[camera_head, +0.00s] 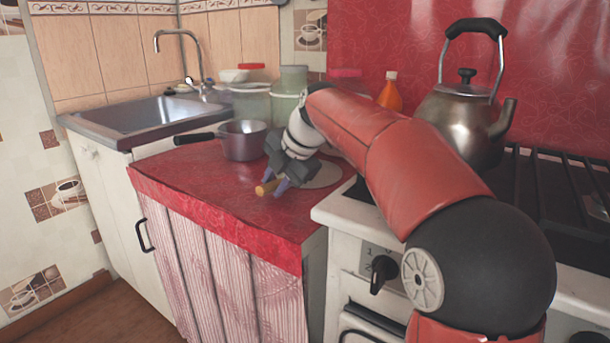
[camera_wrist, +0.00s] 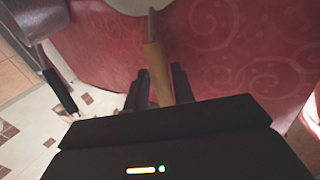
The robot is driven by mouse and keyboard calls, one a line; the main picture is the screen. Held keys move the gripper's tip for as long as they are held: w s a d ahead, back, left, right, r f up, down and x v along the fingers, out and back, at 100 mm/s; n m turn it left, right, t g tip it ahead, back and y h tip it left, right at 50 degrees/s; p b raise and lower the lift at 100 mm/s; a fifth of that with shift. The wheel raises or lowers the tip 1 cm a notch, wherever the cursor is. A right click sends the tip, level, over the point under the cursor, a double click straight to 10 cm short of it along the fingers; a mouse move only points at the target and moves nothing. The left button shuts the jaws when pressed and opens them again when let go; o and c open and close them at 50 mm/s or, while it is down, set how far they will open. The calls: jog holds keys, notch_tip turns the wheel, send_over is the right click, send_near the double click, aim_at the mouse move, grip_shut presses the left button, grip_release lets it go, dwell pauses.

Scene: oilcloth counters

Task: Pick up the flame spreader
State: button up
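The flame spreader is a flat, pale round plate (camera_head: 326,174) with a wooden handle (camera_head: 266,188). It is at the right end of the red-covered counter, partly hidden by my arm. My gripper (camera_head: 276,186) is low over the handle, whose end shows past the fingers. In the wrist view the wooden handle (camera_wrist: 158,75) runs between my two dark fingers (camera_wrist: 159,86), and part of the plate (camera_wrist: 138,4) shows at the top edge. The fingers lie close on both sides of the handle; whether they press on it I cannot tell.
A saucepan (camera_head: 242,141) stands left of my gripper, with jars (camera_head: 289,88) behind. The sink (camera_head: 140,115) is farther left. On the right, the stove (camera_head: 345,212) carries a kettle (camera_head: 462,112). An orange bottle (camera_head: 390,93) stands at the back. The counter's front left is clear.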

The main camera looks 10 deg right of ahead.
jog(key=shift+w+a+f, duration=0.1)
jog(key=shift+f, duration=0.15)
grip_shut()
jog(key=shift+r, duration=0.15)
